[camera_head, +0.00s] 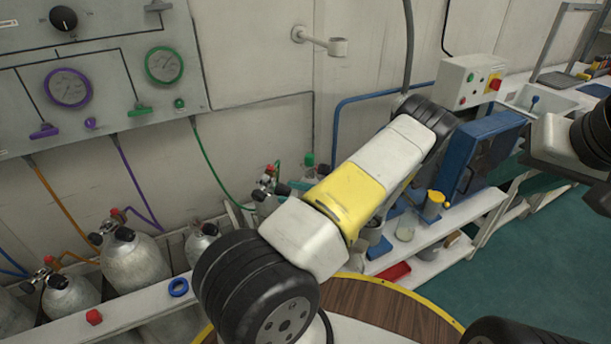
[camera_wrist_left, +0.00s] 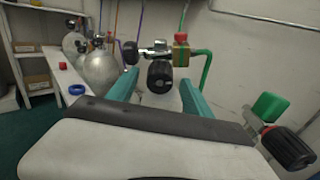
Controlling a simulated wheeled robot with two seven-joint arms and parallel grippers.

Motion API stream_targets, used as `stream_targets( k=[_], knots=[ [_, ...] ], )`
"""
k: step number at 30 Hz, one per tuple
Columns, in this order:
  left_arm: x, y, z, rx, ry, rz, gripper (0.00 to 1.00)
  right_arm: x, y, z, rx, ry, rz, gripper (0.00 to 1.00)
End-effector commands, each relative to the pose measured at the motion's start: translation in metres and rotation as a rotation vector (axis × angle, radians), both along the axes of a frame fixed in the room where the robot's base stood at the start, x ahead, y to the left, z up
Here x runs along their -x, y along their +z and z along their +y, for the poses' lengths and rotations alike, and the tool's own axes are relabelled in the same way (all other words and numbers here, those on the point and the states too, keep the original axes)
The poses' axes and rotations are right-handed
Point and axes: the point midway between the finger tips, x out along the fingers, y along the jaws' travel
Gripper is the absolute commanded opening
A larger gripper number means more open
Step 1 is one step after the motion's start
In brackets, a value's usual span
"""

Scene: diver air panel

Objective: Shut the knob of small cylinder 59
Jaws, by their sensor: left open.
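In the left wrist view my left gripper (camera_wrist_left: 160,88) is open. Its two teal fingers stand on either side of a small cylinder's black knob (camera_wrist_left: 160,76), with gaps visible. The knob's metal valve (camera_wrist_left: 155,50) carries a red-topped brass fitting (camera_wrist_left: 181,48) and a green hose. I cannot read a number 59.
Another valve with a green cap (camera_wrist_left: 270,106) and black knob (camera_wrist_left: 288,147) is close on the right. Large grey cylinders (camera_head: 132,258) stand left. A blue ring (camera_head: 178,287) and red cap (camera_head: 94,317) lie on the shelf edge. The gauge panel (camera_head: 110,75) is behind.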

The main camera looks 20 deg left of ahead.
Motion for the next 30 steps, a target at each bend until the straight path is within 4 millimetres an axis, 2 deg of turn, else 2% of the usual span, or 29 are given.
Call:
stream_targets(
  k=[6,14,21,23,30],
  knots=[
    [0.001,0.0,0.017,-0.001,0.0,0.0,0.59,0.0,0.0,0.0,0.0,0.0,0.0,0.36],
    [0.001,0.0,0.018,0.0,0.0,0.0,0.57,0.0,0.0,0.0,0.0,0.0,0.0,0.36],
    [0.001,0.0,0.017,0.0,0.0,0.001,0.1,0.0,0.0,0.0,0.0,0.0,0.0,0.36],
    [0.001,0.0,0.017,0.0,0.0,0.001,0.0,0.0,0.0,0.0,0.0,0.0,0.0,0.36],
    [0.001,0.0,0.018,0.002,0.015,0.103,0.0,0.0,0.0,0.0,0.0,0.0,0.0,0.36]
  ],
)
